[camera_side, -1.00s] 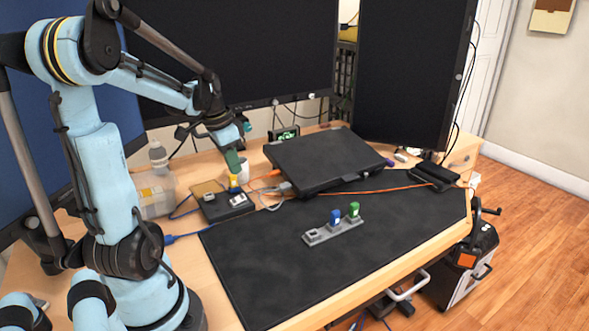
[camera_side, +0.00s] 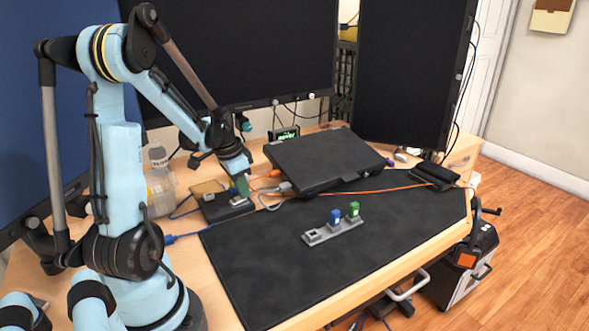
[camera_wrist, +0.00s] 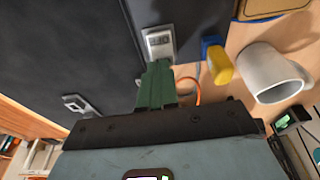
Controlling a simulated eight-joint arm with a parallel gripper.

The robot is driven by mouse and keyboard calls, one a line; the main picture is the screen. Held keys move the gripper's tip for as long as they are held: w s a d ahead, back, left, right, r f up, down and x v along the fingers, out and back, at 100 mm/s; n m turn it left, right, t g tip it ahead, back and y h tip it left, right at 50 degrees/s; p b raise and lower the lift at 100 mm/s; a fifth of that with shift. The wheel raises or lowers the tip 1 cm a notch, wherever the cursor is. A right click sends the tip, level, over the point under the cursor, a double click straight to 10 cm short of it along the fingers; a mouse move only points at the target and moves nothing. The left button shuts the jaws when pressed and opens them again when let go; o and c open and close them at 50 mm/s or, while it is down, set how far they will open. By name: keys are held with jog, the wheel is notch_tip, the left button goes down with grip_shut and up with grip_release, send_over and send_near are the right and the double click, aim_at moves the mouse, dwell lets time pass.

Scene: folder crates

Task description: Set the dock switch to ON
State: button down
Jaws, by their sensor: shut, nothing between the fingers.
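The dock is a low black box (camera_side: 216,213) on the desk, left of the mat. Its light grey switch (camera_wrist: 158,36) shows in the wrist view just beyond my fingertips; I cannot read its setting. In the side view the switch is partly covered by my gripper (camera_side: 243,187). My gripper's green fingers (camera_wrist: 157,72) are shut together with nothing between them. Their tips are right at the near edge of the switch; I cannot tell whether they touch it. A smaller grey fitting (camera_wrist: 75,103) sits on the dark surface to the left in the wrist view.
A yellow and blue piece (camera_wrist: 219,64) and a white mug (camera_wrist: 268,75) stand close to the right of my fingers. A grey holder (camera_side: 318,236) with blue and green sticks is on the largely clear mat (camera_side: 285,275).

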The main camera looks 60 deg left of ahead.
jog(key=shift+w+f+g, duration=0.3)
jog(key=shift+f+g, duration=0.1)
jog(key=shift+g, duration=0.2)
jog(key=shift+w+f+g, duration=0.2)
jog(key=shift+f+g, duration=0.05)
jog(key=shift+g, duration=0.45)
jog(key=shift+w+f, duration=0.2)
jog(key=shift+w, duration=0.15)
jog(key=shift+s, duration=0.15)
jog(key=shift+s+a+r, duration=0.1)
jog(key=shift+s+r, duration=0.15)
jog(key=shift+s, duration=0.5)
jog(key=w+r, duration=0.4)
jog(key=r, duration=1)
jog(key=shift+w+r, duration=0.1)
